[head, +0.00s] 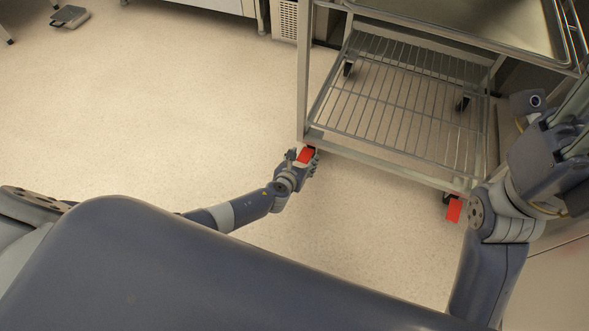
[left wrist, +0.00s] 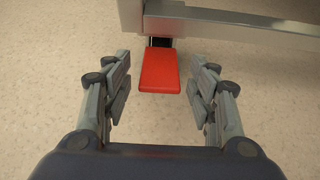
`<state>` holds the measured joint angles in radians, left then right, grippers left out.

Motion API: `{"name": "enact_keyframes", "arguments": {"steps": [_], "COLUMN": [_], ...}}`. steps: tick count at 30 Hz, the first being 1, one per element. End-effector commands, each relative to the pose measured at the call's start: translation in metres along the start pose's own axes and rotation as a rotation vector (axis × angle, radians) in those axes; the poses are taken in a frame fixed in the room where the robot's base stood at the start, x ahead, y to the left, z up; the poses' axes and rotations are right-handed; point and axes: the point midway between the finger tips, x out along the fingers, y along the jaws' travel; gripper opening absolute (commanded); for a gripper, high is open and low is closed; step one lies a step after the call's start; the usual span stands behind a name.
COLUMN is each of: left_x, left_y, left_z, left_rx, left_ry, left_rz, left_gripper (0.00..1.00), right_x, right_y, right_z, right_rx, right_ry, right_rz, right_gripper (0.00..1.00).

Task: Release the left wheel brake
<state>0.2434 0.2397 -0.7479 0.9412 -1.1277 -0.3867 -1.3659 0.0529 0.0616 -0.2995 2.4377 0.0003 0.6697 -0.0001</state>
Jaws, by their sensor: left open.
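The left wheel brake is a red pedal (head: 305,155) at the near left corner of a metal rack trolley (head: 300,90). In the left wrist view the red pedal (left wrist: 160,71) sticks out from under the trolley's frame (left wrist: 230,24). My left gripper (head: 303,156) is low at this corner. In the left wrist view its open fingers (left wrist: 160,90) stand on both sides of the pedal with gaps, apart from it. A second red pedal (head: 453,210) is at the trolley's near right corner. My right arm is at the right; its fingertips are not clear.
The trolley has a wire shelf (head: 390,100) low down and a metal tray (head: 480,22) on top. Pale floor (head: 150,110) lies free to the left. A grey pedal-like object (head: 70,17) lies at the far left. A cabinet edge is at the lower right.

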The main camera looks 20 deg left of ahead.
Motion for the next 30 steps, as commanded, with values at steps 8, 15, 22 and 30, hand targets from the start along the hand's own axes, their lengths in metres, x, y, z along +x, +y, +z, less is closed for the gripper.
{"name": "enact_keyframes", "arguments": {"steps": [8, 15, 22, 30], "left_x": [-0.031, -0.063, -0.092, -0.108], "left_y": [0.001, 0.001, 0.0, 0.0], "left_z": [-0.001, -0.001, -0.001, 0.0], "left_rx": [0.001, 0.002, 0.002, 0.001], "left_ry": [0.001, 0.002, 0.003, 0.002], "left_rz": [-0.001, -0.002, -0.002, -0.002], "left_gripper": [0.53, 0.53, 0.53, 0.53], "right_x": [0.0, 0.0, 0.0, 0.0], "right_y": [0.0, 0.0, 0.0, 0.0], "right_z": [0.0, 0.0, 0.0, 0.0], "right_rx": [0.0, 0.0, 0.0, 0.001], "right_ry": [0.0, 0.0, 0.0, 0.0], "right_rz": [0.0, 0.0, 0.0, 0.0], "right_gripper": [0.4, 0.4, 0.4, 0.4]}}
